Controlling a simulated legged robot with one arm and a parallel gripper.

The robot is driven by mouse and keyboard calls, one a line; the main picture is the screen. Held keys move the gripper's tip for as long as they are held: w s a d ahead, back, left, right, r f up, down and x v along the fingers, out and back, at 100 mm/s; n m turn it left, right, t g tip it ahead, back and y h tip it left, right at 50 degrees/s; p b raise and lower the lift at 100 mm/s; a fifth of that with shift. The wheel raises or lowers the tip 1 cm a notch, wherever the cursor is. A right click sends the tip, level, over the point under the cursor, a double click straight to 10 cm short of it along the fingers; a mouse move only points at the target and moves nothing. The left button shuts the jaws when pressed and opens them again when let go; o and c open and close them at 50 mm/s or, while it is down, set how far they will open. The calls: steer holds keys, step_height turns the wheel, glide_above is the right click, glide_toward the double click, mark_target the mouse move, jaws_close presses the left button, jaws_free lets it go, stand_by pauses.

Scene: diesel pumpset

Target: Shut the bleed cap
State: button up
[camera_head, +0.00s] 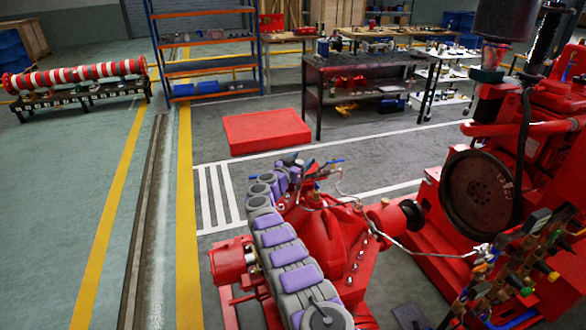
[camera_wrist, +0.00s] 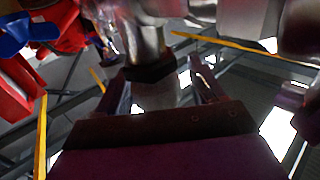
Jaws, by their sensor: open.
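My gripper (camera_wrist: 160,72) is open in the wrist view, with one dark purple finger on each side. A metal fitting with a dark hex collar (camera_wrist: 150,70) shows between the fingers; I cannot tell whether they touch it or whether it is the bleed cap. In the head view my grey and purple arm reaches over the red pump (camera_head: 322,235), and my gripper (camera_head: 293,167) is at its upper end. Small fittings (camera_head: 318,187) and a blue handle (camera_head: 337,161) are close to it on the right. The bleed cap is too small to make out there.
A red engine with a dark flywheel (camera_head: 478,190) stands on the right. A thin pipe (camera_head: 400,246) runs from the pump towards valves with coloured handles (camera_head: 520,265). A red box (camera_head: 267,131) and a workbench (camera_head: 365,70) stand behind.

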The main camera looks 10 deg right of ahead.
steer(key=shift+p+v, duration=1.1)
steer(key=shift+v, duration=0.45)
steer(key=p+v, duration=0.2)
steer(key=v, duration=1.2)
steer(key=shift+p, duration=0.4)
steer(key=shift+d, duration=0.15)
